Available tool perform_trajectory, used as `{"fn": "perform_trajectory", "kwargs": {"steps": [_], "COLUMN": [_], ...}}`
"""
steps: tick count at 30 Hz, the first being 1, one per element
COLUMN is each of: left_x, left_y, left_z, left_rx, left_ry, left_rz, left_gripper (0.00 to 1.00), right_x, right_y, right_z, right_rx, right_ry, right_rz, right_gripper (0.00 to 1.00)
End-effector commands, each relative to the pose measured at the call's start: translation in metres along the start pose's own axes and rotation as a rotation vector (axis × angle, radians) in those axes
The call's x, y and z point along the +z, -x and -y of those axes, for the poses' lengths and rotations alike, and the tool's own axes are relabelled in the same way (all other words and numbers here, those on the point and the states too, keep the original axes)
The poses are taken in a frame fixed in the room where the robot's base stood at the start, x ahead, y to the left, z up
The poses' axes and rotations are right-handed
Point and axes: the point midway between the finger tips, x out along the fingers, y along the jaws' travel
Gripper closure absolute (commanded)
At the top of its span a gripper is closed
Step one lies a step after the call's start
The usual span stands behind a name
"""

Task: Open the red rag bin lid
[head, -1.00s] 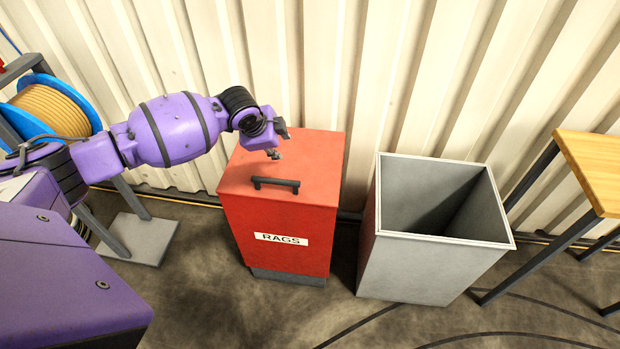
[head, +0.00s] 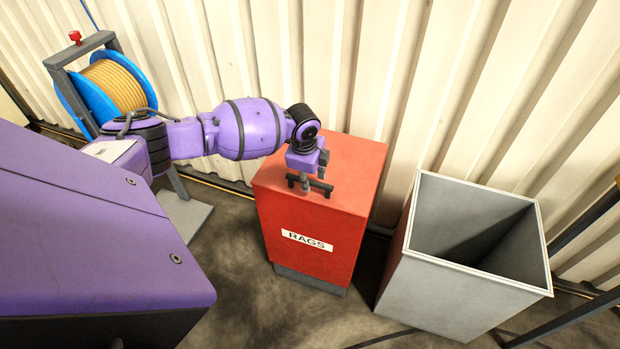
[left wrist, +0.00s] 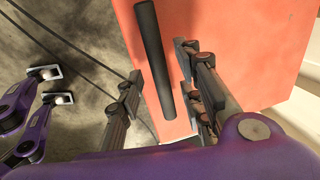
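The red rag bin (head: 310,240) has a white "RAGS" label on its front and its flat red lid (head: 355,165) is shut. A dark bar handle (head: 326,188) stands on the lid near the front edge. My left gripper (head: 306,183) is over the handle and hides part of it. In the left wrist view the handle (left wrist: 155,60) runs between the spread fingers of my left gripper (left wrist: 163,80), with visible gaps beside it. The gripper is open and holds nothing. My right gripper is not in view.
An open grey bin (head: 450,295) stands just right of the red bin. A blue reel (head: 92,98) with yellow hose is at the left. A corrugated wall (head: 350,60) is close behind. Floor (head: 235,275) shows in front.

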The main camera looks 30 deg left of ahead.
Motion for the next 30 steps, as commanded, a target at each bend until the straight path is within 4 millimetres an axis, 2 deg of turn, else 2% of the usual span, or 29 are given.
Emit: {"fn": "perform_trajectory", "kwargs": {"steps": [8,16,26,30], "left_x": [0.0,0.0,0.0001,0.0], "left_y": [-0.0017,-0.0018,-0.0012,0.0048], "left_z": [0.0006,0.0004,0.0007,0.004], "left_rx": [-0.001,-0.001,0.0,0.018], "left_ry": [0.0,0.001,0.001,0.002], "left_rz": [0.0,0.0,0.0,0.0], "left_gripper": [0.66,1.0,1.0,1.0], "right_x": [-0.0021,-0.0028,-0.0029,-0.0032], "right_y": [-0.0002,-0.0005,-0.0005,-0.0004], "right_z": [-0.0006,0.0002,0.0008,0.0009], "right_rx": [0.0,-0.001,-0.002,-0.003], "right_ry": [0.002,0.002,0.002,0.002], "right_rz": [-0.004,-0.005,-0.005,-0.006], "right_gripper": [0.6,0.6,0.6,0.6]}}
